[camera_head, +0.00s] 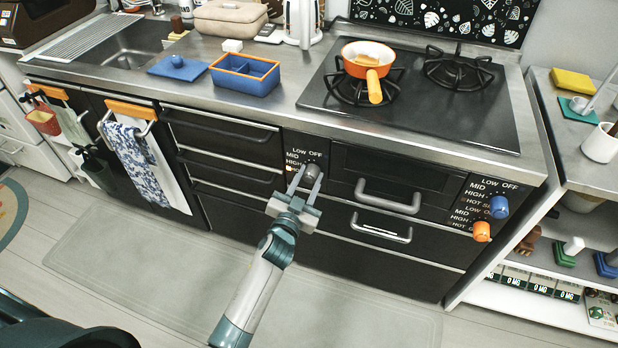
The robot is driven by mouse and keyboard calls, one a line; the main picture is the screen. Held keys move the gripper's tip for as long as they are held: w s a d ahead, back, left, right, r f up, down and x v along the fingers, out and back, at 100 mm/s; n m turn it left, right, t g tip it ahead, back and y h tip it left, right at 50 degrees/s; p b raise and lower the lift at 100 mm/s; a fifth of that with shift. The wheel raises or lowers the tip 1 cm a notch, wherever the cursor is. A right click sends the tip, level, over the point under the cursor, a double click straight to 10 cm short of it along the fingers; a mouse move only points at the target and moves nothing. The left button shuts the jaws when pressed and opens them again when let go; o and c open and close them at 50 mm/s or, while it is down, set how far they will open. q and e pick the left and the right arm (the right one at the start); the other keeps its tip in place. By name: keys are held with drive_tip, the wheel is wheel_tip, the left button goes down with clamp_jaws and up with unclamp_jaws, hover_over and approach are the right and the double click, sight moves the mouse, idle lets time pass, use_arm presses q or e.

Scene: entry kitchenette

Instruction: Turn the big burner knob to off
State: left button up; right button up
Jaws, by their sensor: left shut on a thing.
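The stove front carries a grey knob (311,173) left of the oven door, under a label panel reading LOW, OFF, MID and HIGH. My left gripper (305,182) is shut on this knob, one finger on each side of it. The fingers hide part of the knob, and its pointer direction cannot be made out. A blue knob (499,207) and an orange knob (482,231) sit on another label panel at the right end of the stove front. My right gripper is not in view.
An orange pan (366,57) sits on the left burner, its handle towards the front. The oven handle (388,196) and a drawer handle (381,229) stick out right of my gripper. Shelves (560,262) stand at right. The floor in front is clear.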

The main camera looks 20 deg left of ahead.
use_arm(q)
drive_tip(key=o, duration=1)
drive_tip(key=shift+o, duration=0.2)
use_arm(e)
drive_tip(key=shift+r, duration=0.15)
use_arm(q)
drive_tip(key=shift+s, duration=0.85)
drive_tip(key=s, duration=1.5)
drive_tip(key=shift+s+a+b, duration=0.3)
drive_tip(key=shift+s+b, duration=0.05)
drive_tip(key=shift+b, duration=0.05)
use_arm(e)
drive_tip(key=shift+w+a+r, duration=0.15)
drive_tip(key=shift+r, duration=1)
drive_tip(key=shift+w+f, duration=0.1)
